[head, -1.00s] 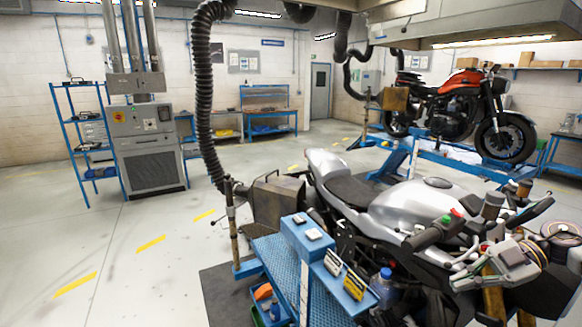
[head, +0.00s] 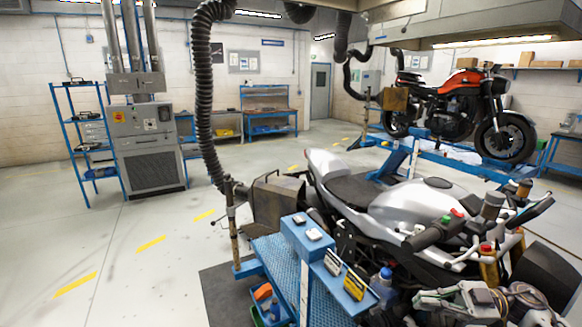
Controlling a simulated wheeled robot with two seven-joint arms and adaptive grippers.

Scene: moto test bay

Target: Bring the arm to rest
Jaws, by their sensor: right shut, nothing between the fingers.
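My right gripper (head: 424,302) is at the bottom right of the head view, low in front of the silver motorcycle's handlebar area. It is shut and empty, and the bottom edge of the picture cuts off part of it. Its grey and white housing and cables show to the right of the fingers. The silver motorcycle (head: 408,203) stands just behind it; I cannot tell how wide the gap is. My left gripper is not in view.
A blue bench (head: 270,250) with small items stands left of the silver motorcycle. A red motorcycle (head: 455,90) sits on a blue lift (head: 440,160) behind. A grey cabinet (head: 150,165) and blue shelf (head: 95,180) stand at left. The floor (head: 150,245) at left is clear.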

